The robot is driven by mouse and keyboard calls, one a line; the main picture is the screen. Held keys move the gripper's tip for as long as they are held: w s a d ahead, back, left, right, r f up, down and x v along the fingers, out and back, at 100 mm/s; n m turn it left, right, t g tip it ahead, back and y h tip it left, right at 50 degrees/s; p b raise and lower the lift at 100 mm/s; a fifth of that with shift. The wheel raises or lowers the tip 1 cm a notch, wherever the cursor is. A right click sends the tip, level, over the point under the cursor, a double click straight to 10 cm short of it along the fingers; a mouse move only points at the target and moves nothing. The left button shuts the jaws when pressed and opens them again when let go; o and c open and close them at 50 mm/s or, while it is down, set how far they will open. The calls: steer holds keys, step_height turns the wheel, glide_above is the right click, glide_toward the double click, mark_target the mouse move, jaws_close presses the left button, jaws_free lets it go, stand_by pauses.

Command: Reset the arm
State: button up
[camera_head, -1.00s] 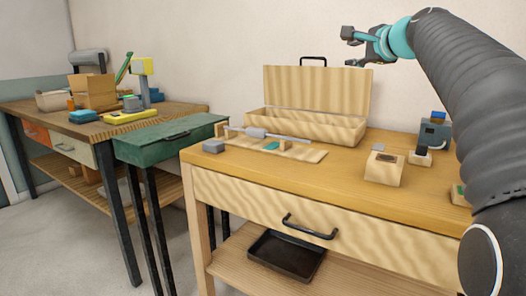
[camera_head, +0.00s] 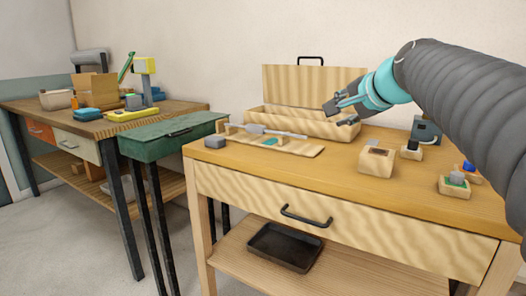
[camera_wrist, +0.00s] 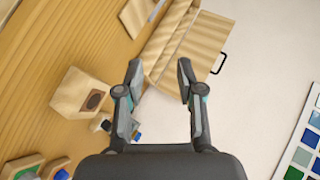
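My gripper (camera_head: 342,111) is in the air above the right part of the wooden table, in front of the open wooden case (camera_head: 300,121). Its fingers are spread apart with nothing between them. The wrist view also shows my gripper (camera_wrist: 159,82) open and empty, with the case (camera_wrist: 188,45) beyond the fingertips.
A smaller block (camera_head: 454,186) is further right. The table's front middle is clear.

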steer(key=s+a+f+n+g+h, duration=0.1)
steer(key=s+f+n+g+h, duration=0.2)
steer(key=s+f, duration=2.5)
step_height(320, 180, down, 3)
steer(key=n+g, duration=0.3)
steer(key=n, duration=0.5)
steer(key=shift+s+g, duration=0.2)
steer(key=shift+g, duration=0.1)
